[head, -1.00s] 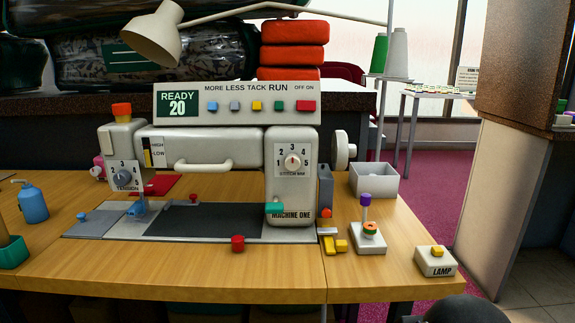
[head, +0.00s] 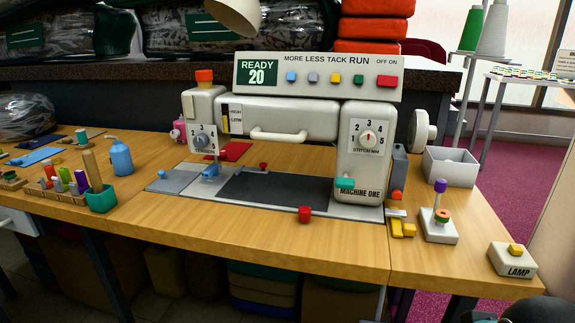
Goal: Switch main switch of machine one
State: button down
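Machine one (head: 290,120) is a cream sewing machine on a wooden table, labelled "MACHINE ONE" at its lower right. Its top panel (head: 320,68) shows a green display reading "READY 20". A red button (head: 387,81) sits under the label "OFF ON" at the panel's right end. A grey upright box (head: 399,165) with an orange-red piece (head: 396,195) at its foot stands against the machine's right side. I cannot tell from a label which of these is the main switch. My gripper is not in view. A dark rounded shape at the bottom right edge may be part of my arm.
A yellow-buttoned LAMP box (head: 513,260), a spool stand (head: 439,225) and a white bin (head: 450,167) stand right of the machine. A red knob (head: 305,214) is in front. A blue bottle (head: 121,158) and green cup (head: 101,199) are left. The table's front strip is mostly clear.

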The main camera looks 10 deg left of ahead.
aim_at(382, 80)
jog(key=z, duration=1.6)
jog(key=k, duration=0.55)
jog(key=u, duration=1.05)
